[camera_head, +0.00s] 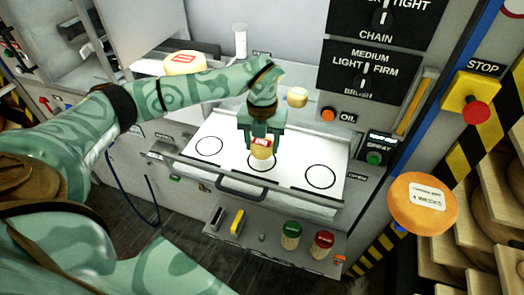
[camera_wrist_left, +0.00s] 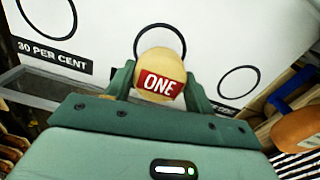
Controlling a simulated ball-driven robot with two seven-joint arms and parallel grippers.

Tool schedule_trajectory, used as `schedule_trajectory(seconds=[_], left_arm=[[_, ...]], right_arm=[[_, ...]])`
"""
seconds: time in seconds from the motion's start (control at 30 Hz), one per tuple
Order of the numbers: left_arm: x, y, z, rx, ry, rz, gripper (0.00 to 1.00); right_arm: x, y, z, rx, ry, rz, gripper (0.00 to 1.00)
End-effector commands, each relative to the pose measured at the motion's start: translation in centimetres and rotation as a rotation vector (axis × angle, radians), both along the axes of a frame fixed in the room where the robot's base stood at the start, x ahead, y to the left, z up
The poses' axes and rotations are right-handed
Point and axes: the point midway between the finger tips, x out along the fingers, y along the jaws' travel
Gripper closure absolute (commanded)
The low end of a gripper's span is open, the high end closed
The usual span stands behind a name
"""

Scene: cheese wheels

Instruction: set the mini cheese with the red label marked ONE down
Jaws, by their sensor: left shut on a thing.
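My left gripper (camera_head: 262,139) is shut on the mini cheese (camera_head: 262,149), a small pale yellow piece with a red label. In the left wrist view the label on the mini cheese (camera_wrist_left: 160,80) reads ONE, and the fingers of my left gripper (camera_wrist_left: 158,84) are on either side of it. The cheese is at the middle black circle (camera_head: 262,162) of the white tray surface (camera_head: 235,143) and covers part of it. I cannot tell whether its underside touches the surface. My right gripper is not in view.
Black circles lie on either side, the left one (camera_head: 209,146) and the right one (camera_head: 320,177), both empty. Another small cheese (camera_head: 297,97) sits behind. A larger pale cheese (camera_head: 185,63) is at the back left. A green-topped jar (camera_head: 291,232) and red-topped jar (camera_head: 322,243) stand in front.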

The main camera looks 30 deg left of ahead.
Motion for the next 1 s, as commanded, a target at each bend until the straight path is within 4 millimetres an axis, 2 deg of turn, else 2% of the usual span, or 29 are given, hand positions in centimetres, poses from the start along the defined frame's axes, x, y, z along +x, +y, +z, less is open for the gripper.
schedule_trajectory(seconds=[0.13, 0.3, 0.67, 0.7, 0.77, 1.0], left_arm=[[0.6, 0.5, -1.1, 0.0, 0.001, 0.001, 0.75], [0.5, 0.4, -3.7, -0.001, 0.002, 0.0, 0.75], [0.5, 0.4, -4.1, 0.0, -0.001, 0.0, 0.75], [0.5, 0.4, -4.1, 0.0, 0.0, 0.0, 0.38], [0.5, 0.4, -4.1, 0.0, 0.0, 0.0, 0.25], [0.5, 0.4, -4.0, 0.0, -0.001, 0.0, 0.25]], right_arm=[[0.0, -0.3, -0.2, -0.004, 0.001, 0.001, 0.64], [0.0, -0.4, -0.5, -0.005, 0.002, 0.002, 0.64], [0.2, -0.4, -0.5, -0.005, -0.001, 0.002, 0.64], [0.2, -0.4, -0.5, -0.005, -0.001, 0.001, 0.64], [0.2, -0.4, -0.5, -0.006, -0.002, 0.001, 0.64], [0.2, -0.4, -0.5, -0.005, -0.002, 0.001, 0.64]])
